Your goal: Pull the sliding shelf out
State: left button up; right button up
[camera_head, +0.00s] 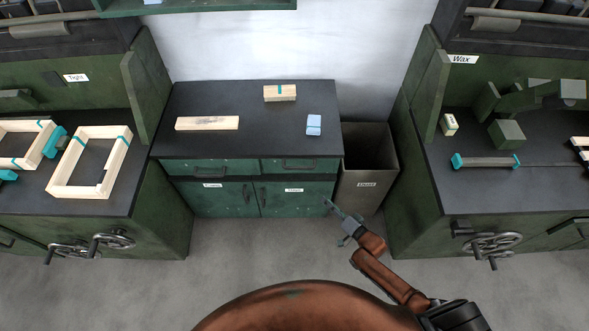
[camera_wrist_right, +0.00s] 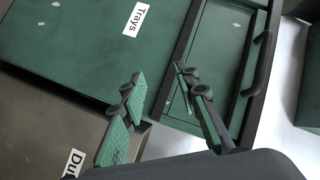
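A green cabinet (camera_head: 225,200) with a dark top stands in the middle, with two drawers (camera_head: 290,165) above two doors. A dark horizontal strip (camera_head: 255,179) runs between drawers and doors; it may be the sliding shelf's front edge, but I cannot tell for sure. It also shows in the right wrist view (camera_wrist_right: 186,50), beside the door labelled Trays. My right gripper (camera_head: 342,208) is in front of the cabinet's lower right corner, near the bin. In the wrist view the right gripper (camera_wrist_right: 160,78) is open and empty, its fingers apart. My left gripper is not in view.
A grey bin (camera_head: 376,160) stands right of the cabinet. Wood pieces (camera_head: 207,123) and a light blue block (camera_head: 314,122) lie on the cabinet top. Green workbenches with handwheels (camera_head: 112,238) flank both sides. The floor in front is clear.

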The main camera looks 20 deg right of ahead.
aim_at(297, 167)
jog(key=w+a+r+m+t+y+b, duration=0.1)
jog(key=w+a+r+y, duration=0.15)
jog(key=r, duration=0.45)
jog(key=w+a+r+m+t+y+b, duration=0.1)
jog(key=w+a+r+m+t+y, duration=0.2)
jog(key=r, duration=0.4)
jog(key=shift+n+g+h, duration=0.45)
jog(key=shift+n+g, duration=0.25)
jog(key=shift+s+a+b+x, duration=0.1)
jog(key=shift+a+b+x, duration=0.15)
jog(key=shift+x, duration=1.05)
jog(key=shift+s+a+b+x, duration=0.1)
jog(key=shift+b+x, duration=0.15)
jog(key=shift+x, duration=1.1)
jog(key=shift+s+a+b+x, duration=0.1)
jog(key=shift+a+b+x, duration=0.15)
jog(key=shift+x, duration=1.05)
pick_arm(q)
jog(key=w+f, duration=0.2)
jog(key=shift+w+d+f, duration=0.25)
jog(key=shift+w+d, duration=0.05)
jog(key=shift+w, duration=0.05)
pick_arm(e)
jog(key=shift+c, duration=0.3)
grip_shut()
